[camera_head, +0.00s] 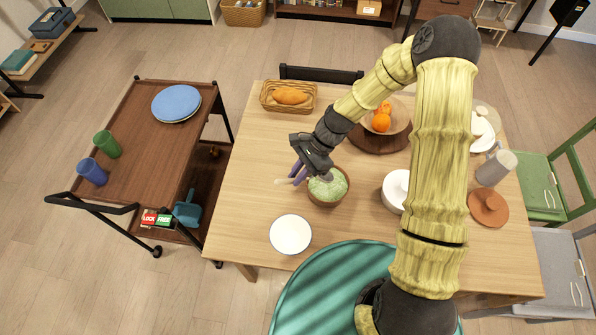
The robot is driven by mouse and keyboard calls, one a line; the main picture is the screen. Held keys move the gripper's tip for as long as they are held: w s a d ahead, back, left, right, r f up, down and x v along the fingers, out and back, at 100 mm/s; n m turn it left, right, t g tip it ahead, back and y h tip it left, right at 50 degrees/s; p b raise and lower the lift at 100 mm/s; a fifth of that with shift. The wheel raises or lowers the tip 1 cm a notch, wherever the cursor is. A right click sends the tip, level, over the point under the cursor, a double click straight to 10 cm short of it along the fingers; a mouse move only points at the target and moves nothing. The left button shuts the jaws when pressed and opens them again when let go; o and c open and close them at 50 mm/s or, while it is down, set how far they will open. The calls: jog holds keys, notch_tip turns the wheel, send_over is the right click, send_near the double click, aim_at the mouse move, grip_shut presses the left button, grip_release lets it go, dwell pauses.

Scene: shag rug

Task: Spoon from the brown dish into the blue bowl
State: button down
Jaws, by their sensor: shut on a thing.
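The brown dish (345,198) stands on the wooden table and holds a pale green food. The blue bowl (291,234), white inside with a thin blue rim, stands below and left of the dish and looks empty. My gripper (299,177) points down at the left edge of the brown dish, with purple fingers. It is shut on the spoon, whose pale handle end (283,181) sticks out left of the fingers. The spoon's other end appears to reach over the green food; I cannot tell how deep it sits.
A bread basket (265,98) and an orange bowl (399,115) stand farther back. A white pot (391,194), a terracotta lid (488,208) and a pitcher (492,170) are to the right. The table (243,190) left of the bowls is clear. A brown cart (150,150) stands apart at left.

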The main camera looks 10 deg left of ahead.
jog(key=shift+f, duration=0.1)
notch_tip(320, 180, down, 9)
jog(key=w+d+b, duration=0.2)
jog(key=b, duration=0.5)
jog(key=r+t+h+p, duration=0.2)
jog(key=r+p, duration=0.1)
jog(key=s+a+r+h+p, duration=0.1)
jog(key=shift+s+r+t, duration=0.1)
jog(key=shift+r+t, duration=0.05)
jog(key=shift+t, duration=0.25)
dwell(0.3)
dwell(0.5)
jog(key=w+d+n, duration=0.1)
jog(key=d, duration=0.2)
jog(key=w+d+f+n+h, duration=0.1)
jog(key=w+d+n, duration=0.1)
jog(key=d, duration=0.1)
jog(key=w+d+f+n, duration=0.1)
jog(key=w+d, duration=0.1)
jog(key=d, duration=0.1)
jog(key=shift+f+n, duration=0.1)
jog(key=shift+n, duration=0.2)
jog(key=w+d+f+n+g+h, duration=0.1)
jog(key=d+n, duration=0.4)
jog(key=d, duration=0.7)
jog(key=shift+w+f+n+h, duration=0.25)
jog(key=shift+w+n+h, duration=0.05)
jog(key=shift+w, duration=0.6)
